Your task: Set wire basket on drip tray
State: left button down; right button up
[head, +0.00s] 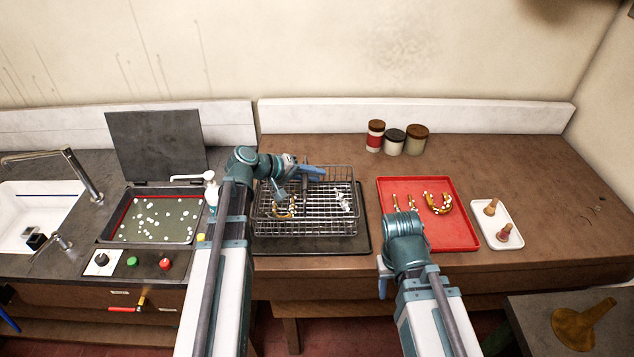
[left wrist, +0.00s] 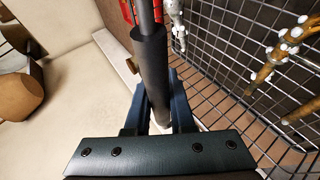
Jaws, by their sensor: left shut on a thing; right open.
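The wire basket (head: 318,225) is over the dark drip tray (head: 362,242), inside its outline; I cannot tell whether it touches the tray. It holds brass parts (head: 283,207) with white dots and silvery pieces (head: 340,200). My left gripper (head: 308,173) is at the basket's far side, shut on its dark handle grip. In the left wrist view the grip (left wrist: 150,65) lies between the fingers (left wrist: 162,112), with the basket's mesh (left wrist: 235,60) to the right. My right gripper (head: 383,284) is open and empty near the bench's front edge, right of the tray.
A red tray (head: 455,235) with brass parts is right of the drip tray, then a white dish (head: 485,213). Jars (head: 395,141) stand behind. At left are a tank (head: 153,222) with an upright lid (head: 157,145) and a sink (head: 35,215). The bench's far right is mostly clear.

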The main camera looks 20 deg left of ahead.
aim_at(317, 199)
pick_arm(q)
jog(key=shift+w, duration=0.1)
jog(key=f+b, duration=0.2)
jog(key=w+f+b, duration=0.1)
jog(key=shift+d+f+b, duration=0.3)
jog(key=shift+b, duration=0.05)
jog(key=shift+f, duration=0.15)
jog(key=c, duration=0.8)
grip_release()
jog(key=shift+o, duration=0.2)
